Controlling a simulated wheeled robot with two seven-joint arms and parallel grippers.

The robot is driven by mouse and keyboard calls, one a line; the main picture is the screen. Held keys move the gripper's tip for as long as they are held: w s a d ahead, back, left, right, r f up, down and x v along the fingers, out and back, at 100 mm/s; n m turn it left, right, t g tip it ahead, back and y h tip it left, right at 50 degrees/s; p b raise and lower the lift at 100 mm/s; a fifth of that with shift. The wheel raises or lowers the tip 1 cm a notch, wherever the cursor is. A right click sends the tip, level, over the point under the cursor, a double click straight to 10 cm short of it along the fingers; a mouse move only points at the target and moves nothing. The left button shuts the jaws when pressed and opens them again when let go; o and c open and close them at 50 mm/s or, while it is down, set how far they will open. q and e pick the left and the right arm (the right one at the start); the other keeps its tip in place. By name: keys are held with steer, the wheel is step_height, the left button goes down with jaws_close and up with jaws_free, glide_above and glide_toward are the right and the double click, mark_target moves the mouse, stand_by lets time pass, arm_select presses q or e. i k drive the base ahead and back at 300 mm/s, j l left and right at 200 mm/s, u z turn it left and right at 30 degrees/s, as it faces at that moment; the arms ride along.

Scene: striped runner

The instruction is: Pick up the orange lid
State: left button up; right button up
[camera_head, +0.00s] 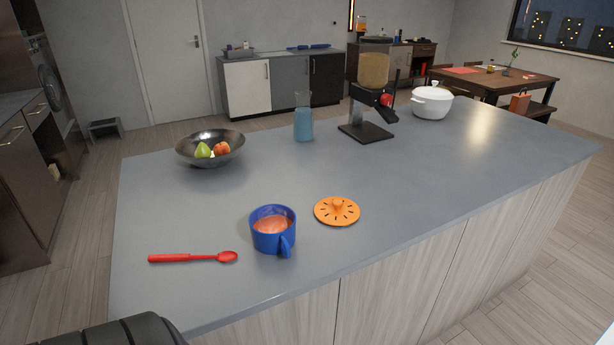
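The orange lid (337,212) lies flat on the grey counter (400,190), with its round knob on top and small dark slots around it. It is to the right of a blue mug (272,230) with orange-red contents, and the two are apart. Neither of my grippers shows in the head view. Nothing covers the lid.
A red spoon (193,258) lies left of the mug. A fruit bowl (210,148), a blue glass bottle (303,122), a dispenser on a dark base (367,131) and a white pot (432,102) stand farther back. The counter right of the lid is clear.

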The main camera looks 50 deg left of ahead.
mark_target(331, 211)
steer(key=i+u, duration=0.15)
steer(key=u, duration=0.3)
steer(key=i+l+u, duration=0.15)
steer(key=u, duration=0.3)
steer(key=i+l+u, duration=0.15)
steer(key=u, duration=0.3)
steer(key=i+l+u, duration=0.1)
steer(key=u, duration=0.35)
steer(key=i+l+u, duration=0.15)
steer(key=u, duration=0.2)
steer(key=i+l+u, duration=0.1)
steer(key=l+u, duration=0.25)
